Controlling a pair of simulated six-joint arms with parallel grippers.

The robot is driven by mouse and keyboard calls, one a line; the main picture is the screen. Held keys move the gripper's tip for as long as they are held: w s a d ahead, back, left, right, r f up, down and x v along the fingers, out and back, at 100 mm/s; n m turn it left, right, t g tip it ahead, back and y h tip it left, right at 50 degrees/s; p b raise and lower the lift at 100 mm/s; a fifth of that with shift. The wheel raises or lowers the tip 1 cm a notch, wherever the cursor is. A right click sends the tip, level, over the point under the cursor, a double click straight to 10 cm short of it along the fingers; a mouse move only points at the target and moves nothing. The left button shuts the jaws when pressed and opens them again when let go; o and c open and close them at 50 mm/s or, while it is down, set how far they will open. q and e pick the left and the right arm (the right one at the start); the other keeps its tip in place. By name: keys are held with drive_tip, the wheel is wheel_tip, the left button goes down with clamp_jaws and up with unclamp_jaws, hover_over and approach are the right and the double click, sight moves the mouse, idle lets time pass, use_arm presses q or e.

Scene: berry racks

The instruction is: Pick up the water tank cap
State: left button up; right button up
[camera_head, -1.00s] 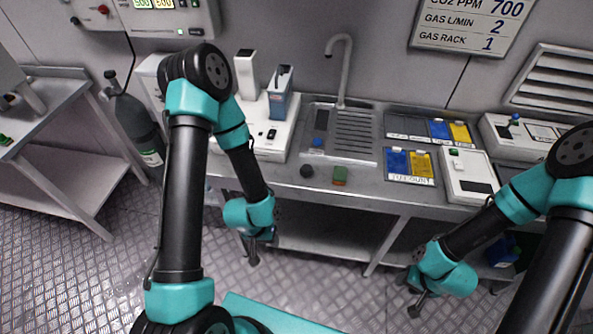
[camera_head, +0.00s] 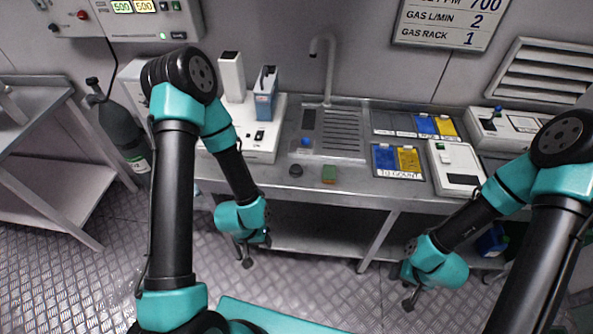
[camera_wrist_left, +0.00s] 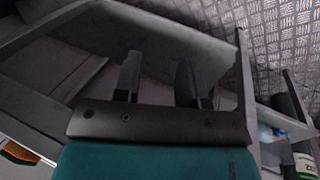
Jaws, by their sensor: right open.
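A small dark round piece (camera_head: 295,170), which may be the water tank cap, lies on the front of the steel bench, left of a green-topped block (camera_head: 329,174). A blue and white tank-like container (camera_head: 265,93) stands on the white machine (camera_head: 262,140); I cannot tell whether it has a cap. My left gripper (camera_head: 247,257) hangs in front of the bench, below its top. In the left wrist view its two fingers (camera_wrist_left: 158,80) stand apart with nothing between them. My right gripper (camera_head: 409,297) hangs low in front of the bench at the right, open and away from these things.
A sink with a tap (camera_head: 329,65) and a blue knob (camera_head: 306,142) is behind the dark piece. Blue and yellow trays (camera_head: 398,160) and white devices (camera_head: 457,167) fill the bench's right side. A gas cylinder (camera_head: 122,128) stands left. The bench's front edge lies above both grippers.

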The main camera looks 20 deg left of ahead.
use_arm(q)
drive_tip(key=o, duration=0.6)
drive_tip(key=shift+w, duration=0.1)
